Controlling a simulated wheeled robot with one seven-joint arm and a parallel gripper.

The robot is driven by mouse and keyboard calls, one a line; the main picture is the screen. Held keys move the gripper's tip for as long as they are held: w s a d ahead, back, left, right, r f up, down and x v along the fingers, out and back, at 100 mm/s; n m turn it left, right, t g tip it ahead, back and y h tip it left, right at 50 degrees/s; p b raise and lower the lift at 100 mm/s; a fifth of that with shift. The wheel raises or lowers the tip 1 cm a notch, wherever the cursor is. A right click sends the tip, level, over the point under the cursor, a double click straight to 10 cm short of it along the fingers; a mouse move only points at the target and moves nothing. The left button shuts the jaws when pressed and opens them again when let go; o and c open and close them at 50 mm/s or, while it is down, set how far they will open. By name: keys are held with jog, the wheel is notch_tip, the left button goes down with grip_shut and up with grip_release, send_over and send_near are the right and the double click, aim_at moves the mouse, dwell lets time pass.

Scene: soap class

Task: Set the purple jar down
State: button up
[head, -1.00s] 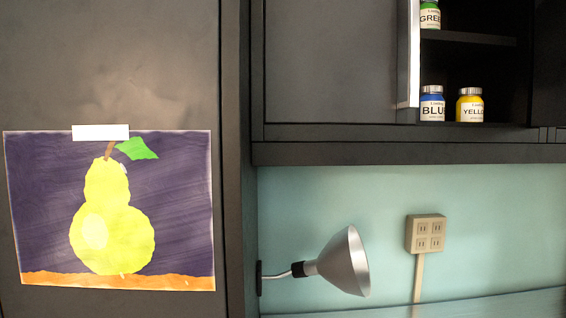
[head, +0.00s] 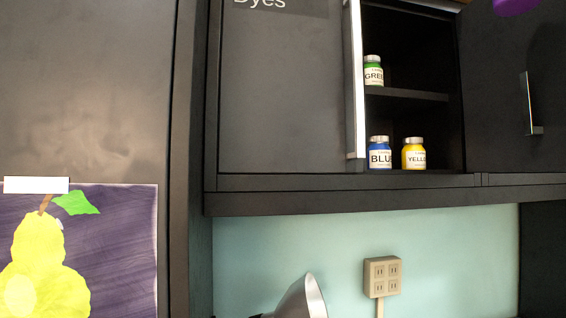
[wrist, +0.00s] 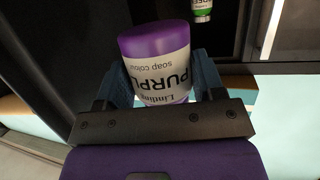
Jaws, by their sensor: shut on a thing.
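The purple jar (wrist: 160,62) is in the wrist view, with a white label reading PURPLE upside down in the picture. My gripper (wrist: 162,88) is shut on it, with a blue finger on each side of the jar. The jar's far end, past the gripper's dark bar, is hidden. In the head view my gripper does not show. A small purple shape (head: 514,5) is cut off at the top right edge of the head view; I cannot tell whether it is the jar.
A dark wall cabinet stands open. A green jar (head: 373,71) is on its upper shelf (head: 420,95); a blue jar (head: 380,153) and a yellow jar (head: 414,154) are on its bottom. Bare shelf lies right of the green jar. Below are a lamp (head: 310,298) and a socket (head: 382,275).

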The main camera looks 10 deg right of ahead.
jog(key=s+a, duration=0.2)
jog(key=s, duration=0.8)
jog(key=w+d, duration=0.2)
jog(key=w, duration=1.2)
jog(key=w+d, duration=0.3)
jog(key=w, duration=1.2)
jog(key=w+d, duration=0.2)
jog(key=w, duration=1.3)
jog(key=shift+d, duration=0.3)
jog(key=shift+w+f, duration=0.15)
jog(key=shift+w, duration=0.15)
jog(key=shift+s+f, duration=0.15)
jog(key=shift+f, duration=0.75)
jog(key=shift+r, duration=0.1)
